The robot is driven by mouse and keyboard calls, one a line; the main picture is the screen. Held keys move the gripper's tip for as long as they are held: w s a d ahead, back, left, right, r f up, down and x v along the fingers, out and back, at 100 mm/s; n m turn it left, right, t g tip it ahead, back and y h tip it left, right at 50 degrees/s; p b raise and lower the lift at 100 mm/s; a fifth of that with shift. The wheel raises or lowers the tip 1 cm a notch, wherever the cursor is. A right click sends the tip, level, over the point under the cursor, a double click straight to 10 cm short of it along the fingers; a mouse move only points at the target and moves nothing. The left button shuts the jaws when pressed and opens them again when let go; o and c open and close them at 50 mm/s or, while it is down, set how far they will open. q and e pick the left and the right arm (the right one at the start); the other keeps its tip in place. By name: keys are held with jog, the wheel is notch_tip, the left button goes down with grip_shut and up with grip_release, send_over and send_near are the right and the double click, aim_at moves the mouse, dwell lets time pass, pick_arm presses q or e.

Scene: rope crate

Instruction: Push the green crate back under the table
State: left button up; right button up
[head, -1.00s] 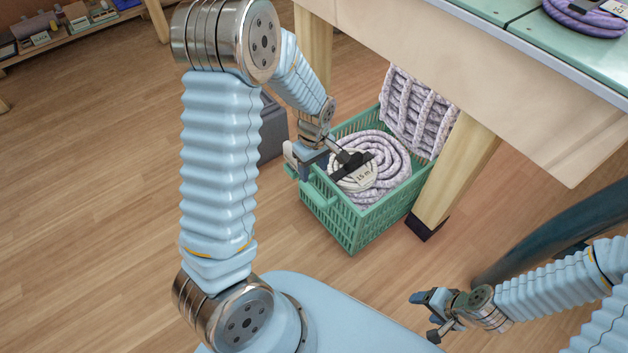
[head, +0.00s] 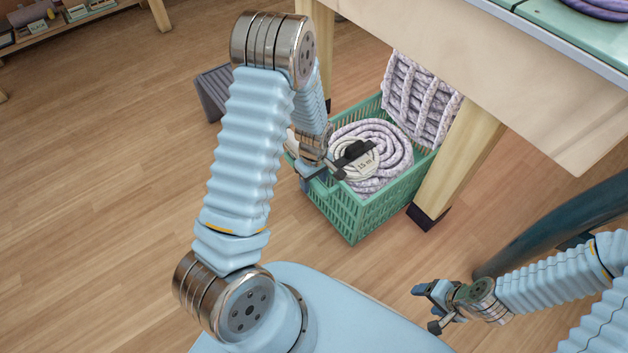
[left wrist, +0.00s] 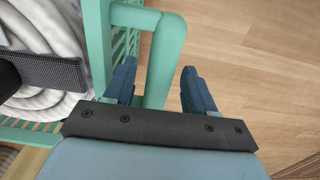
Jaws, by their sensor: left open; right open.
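The green crate (head: 352,225) stands on the floor beside the near table leg, its back part under the table and its front part sticking out. Coiled white-purple rope (head: 385,135) with a paper label lies in it. My left gripper (head: 308,178) is at the crate's near left end. In the left wrist view the crate's green handle (left wrist: 165,58) lies between the open fingers of my left gripper (left wrist: 158,75); I cannot tell whether they touch it. My right gripper (head: 432,308) is open and empty, low at the right, away from the crate.
The table (head: 520,75) with its wooden leg (head: 458,165) stands right of the crate. More rope (head: 420,98) hangs or stands behind the coil. A dark grey box (head: 213,92) is on the floor behind my left arm. Floor to the left is clear.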

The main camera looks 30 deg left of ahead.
pick_arm(q)
grip_shut()
dwell(0.3)
jog(key=shift+w, duration=0.1)
